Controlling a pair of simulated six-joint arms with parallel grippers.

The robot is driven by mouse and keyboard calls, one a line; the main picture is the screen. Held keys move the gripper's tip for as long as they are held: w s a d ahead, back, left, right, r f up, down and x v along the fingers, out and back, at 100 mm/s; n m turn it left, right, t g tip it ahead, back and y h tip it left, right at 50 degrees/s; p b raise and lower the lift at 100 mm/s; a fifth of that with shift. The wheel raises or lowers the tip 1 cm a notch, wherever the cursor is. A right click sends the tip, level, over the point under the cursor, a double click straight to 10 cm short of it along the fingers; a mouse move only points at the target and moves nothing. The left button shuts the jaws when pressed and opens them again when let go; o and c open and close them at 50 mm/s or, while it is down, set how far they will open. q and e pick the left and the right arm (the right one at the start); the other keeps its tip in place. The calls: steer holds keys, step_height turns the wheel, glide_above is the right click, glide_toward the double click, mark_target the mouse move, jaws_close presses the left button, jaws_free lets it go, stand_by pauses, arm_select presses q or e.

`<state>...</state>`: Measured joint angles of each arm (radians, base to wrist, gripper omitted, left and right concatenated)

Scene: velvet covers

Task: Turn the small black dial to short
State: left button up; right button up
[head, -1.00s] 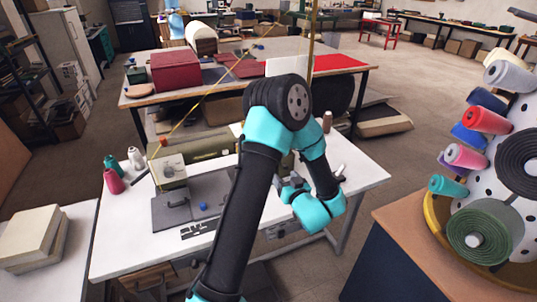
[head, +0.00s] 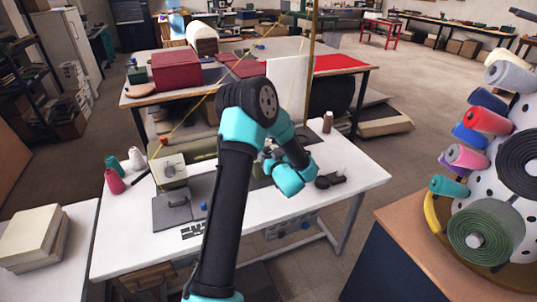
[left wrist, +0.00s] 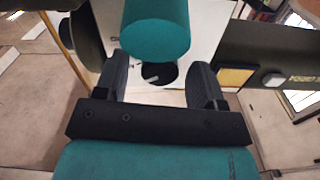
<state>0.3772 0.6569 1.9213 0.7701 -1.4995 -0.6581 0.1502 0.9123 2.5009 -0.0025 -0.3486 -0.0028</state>
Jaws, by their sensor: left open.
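My left gripper (head: 267,158) is beside the right part of the olive sewing machine (head: 208,146), partly hidden by my own arm. In the left wrist view its two dark fingers (left wrist: 158,68) stand wide apart with nothing held. A dark round shape (left wrist: 158,75) with a pale mark shows in the gap, against a white surface. I cannot tell whether it is the small black dial or whether a finger touches it. No dial lettering is readable. The machine (left wrist: 268,52) also shows at the right of the left wrist view. My right gripper is not in view.
The machine stands on a white table (head: 130,228). Thread spools (head: 115,180) stand at its left, a brown spool (head: 328,122) at the back right. A black object (head: 331,181) lies on the table's right part. Fabric rolls (head: 488,120) fill a stand at far right.

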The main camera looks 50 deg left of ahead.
arm_select(q)
steer(key=shift+w+a, duration=0.1)
steer(key=shift+a, duration=0.15)
steer(key=c, duration=0.9)
steer(key=shift+n, duration=0.4)
steer(key=n, duration=1.1)
